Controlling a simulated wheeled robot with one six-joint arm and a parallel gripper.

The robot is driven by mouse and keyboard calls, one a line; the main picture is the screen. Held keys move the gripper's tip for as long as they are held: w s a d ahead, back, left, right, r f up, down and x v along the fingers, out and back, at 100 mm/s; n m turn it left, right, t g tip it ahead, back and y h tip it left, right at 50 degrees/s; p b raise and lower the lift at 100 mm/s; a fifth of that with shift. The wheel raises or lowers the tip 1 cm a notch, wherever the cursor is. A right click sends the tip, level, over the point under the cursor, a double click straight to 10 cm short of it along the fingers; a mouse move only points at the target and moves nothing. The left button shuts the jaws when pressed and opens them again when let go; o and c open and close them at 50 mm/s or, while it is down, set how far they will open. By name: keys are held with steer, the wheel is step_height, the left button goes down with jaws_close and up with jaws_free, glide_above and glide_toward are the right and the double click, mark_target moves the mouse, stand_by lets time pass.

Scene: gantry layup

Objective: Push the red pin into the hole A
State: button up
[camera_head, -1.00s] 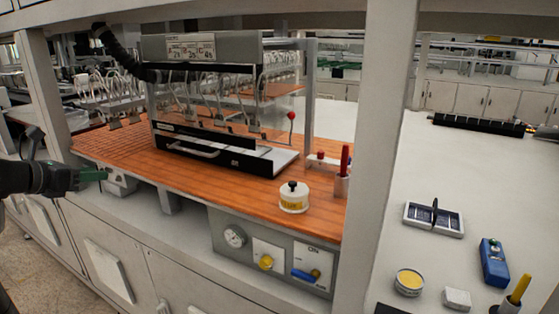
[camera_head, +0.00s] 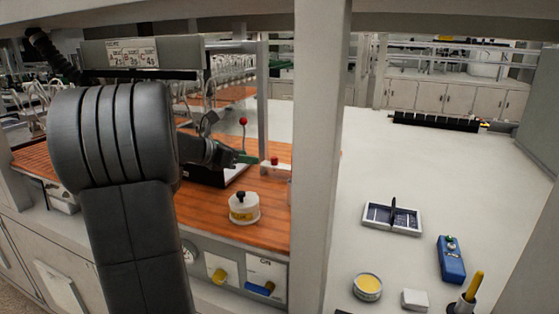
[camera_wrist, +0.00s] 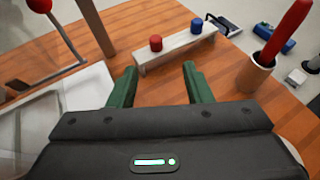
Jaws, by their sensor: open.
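The red pin (camera_wrist: 156,44) stands upright on a narrow white raised bar (camera_wrist: 178,52) in the wrist view, beside a blue pin (camera_wrist: 196,26). In the head view the red pin (camera_head: 275,160) shows small, right of my gripper. My gripper (camera_wrist: 160,76) has its two green fingers apart, with nothing between them. The fingers point at the near side of the bar, and the red pin lies ahead of the gap. In the head view my gripper (camera_head: 246,158) is over the orange bench top.
A red-handled tool in a holder (camera_wrist: 256,76) stands right of the bar. A red ball lever (camera_wrist: 40,5) rises at the left. A grey post (camera_head: 318,160) separates the bench from the pale table.

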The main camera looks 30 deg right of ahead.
mark_target(272, 159)
steer(key=x, duration=0.4)
steer(key=shift+w+d+f, duration=0.1)
steer(key=shift+w+d, duration=0.05)
steer(key=shift+d, duration=0.2)
steer(key=shift+w+p+x, duration=0.15)
steer(key=shift+p+x, duration=0.3)
steer(key=shift+x, duration=0.9)
steer(key=shift+w+p+x, duration=0.1)
steer(key=shift+p+x, duration=0.35)
steer(key=shift+x, duration=0.9)
steer(key=shift+a, duration=0.15)
jaws_close()
